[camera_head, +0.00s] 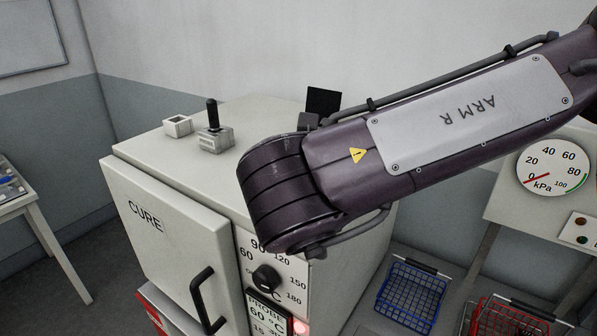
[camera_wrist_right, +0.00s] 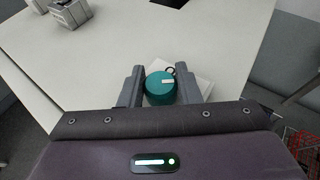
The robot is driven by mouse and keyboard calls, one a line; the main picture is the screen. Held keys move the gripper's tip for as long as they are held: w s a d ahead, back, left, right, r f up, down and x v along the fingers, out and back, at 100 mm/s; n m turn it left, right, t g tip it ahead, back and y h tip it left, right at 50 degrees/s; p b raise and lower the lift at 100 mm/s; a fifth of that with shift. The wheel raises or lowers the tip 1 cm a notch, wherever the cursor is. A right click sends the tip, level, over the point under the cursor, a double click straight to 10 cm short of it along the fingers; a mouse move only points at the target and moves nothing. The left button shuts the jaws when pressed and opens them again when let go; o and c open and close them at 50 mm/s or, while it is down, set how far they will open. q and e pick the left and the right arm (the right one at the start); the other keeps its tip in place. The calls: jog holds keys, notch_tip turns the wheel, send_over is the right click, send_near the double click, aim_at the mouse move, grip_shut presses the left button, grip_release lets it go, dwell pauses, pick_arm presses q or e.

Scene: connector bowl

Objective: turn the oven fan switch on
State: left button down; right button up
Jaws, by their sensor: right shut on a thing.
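The oven is a white cabinet (camera_head: 165,185) marked CURE. On its top stands a small grey switch box (camera_head: 212,140) with a black lever (camera_head: 212,112) sticking up; its label is too small to read. The box also shows at the top left of the right wrist view (camera_wrist_right: 70,12), apart from my right gripper. My right gripper (camera_wrist_right: 160,88) has its fingers on both sides of a teal round thing (camera_wrist_right: 160,88) with a white mark and a dark loop, and is shut on it. In the head view my right arm hides most of this gripper. My left gripper is not in view.
A small white open box (camera_head: 178,126) sits left of the switch box. A black panel (camera_head: 323,102) stands at the oven top's back. The oven front has a dial (camera_head: 266,278) and a door handle (camera_head: 205,300). Blue (camera_head: 410,290) and red (camera_head: 505,318) baskets are at right.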

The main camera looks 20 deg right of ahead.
jog(key=m+g+h+b, duration=0.1)
jog(key=m+h+b, duration=0.2)
jog(key=b, duration=0.1)
jog(key=shift+f, duration=0.15)
jog(key=shift+m+g+h+b, duration=0.7)
jog(key=shift+m+h, duration=0.1)
jog(key=shift+h, duration=0.1)
jog(key=shift+r+m+g+h, duration=0.2)
jog(key=shift+m+g+h, duration=0.8)
jog(key=shift+m, duration=0.2)
jog(key=shift+g, duration=0.3)
jog(key=shift+f, duration=0.1)
jog(key=o, duration=1)
